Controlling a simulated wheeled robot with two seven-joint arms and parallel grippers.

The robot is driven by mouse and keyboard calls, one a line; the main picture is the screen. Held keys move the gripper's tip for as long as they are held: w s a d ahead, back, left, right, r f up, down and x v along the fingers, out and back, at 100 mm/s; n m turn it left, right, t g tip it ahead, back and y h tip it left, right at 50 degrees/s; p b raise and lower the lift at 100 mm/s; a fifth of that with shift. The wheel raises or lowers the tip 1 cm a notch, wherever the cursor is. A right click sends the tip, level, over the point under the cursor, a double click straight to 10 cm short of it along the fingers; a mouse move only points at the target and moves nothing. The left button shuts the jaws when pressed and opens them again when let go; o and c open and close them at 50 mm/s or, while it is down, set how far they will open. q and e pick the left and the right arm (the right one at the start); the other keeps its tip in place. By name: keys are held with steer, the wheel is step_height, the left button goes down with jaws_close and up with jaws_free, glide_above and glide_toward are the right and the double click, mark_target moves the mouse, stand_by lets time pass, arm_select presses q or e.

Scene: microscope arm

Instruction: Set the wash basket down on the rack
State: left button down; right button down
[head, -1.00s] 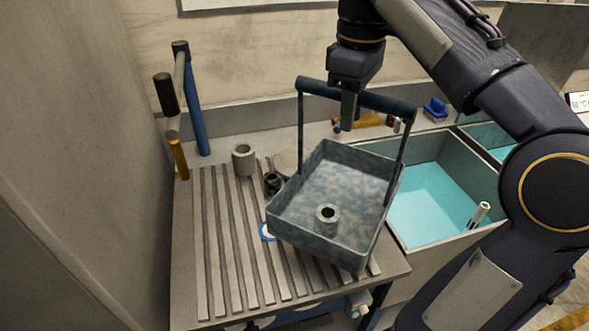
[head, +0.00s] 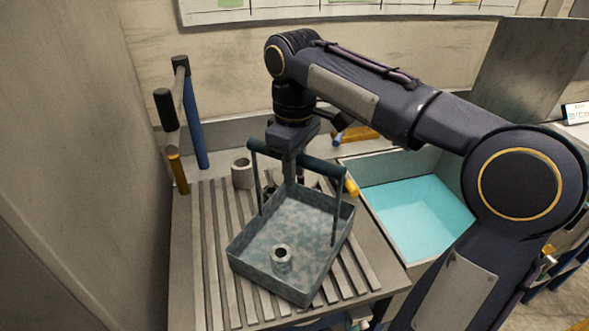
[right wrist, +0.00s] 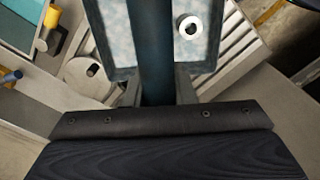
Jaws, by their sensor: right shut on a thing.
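The wash basket (head: 325,262) is a blue-grey square tray with a tall dark handle, over the slatted rack (head: 215,265) in the head view. A small metal ring part (head: 281,257) lies inside it and also shows in the right wrist view (right wrist: 188,26). My right gripper (head: 290,178) is shut on the basket's handle bar (head: 322,166), from above; the bar runs between the fingers in the right wrist view (right wrist: 151,50). The basket looks close to level. I cannot tell whether its bottom touches the slats. My left gripper is not in view.
A grey ring part (head: 242,173) stands on the rack's back left, and dark small parts sit behind the basket, partly hidden. A blue post with a black-ended bar (head: 195,115) rises at the left. A basin of turquoise liquid (head: 425,212) lies to the right.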

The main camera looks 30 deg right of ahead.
steer(key=shift+f, duration=0.3)
steer(key=c, duration=1.2)
jaws_free()
step_height(320, 180, up, 12)
steer(key=shift+p, duration=0.95)
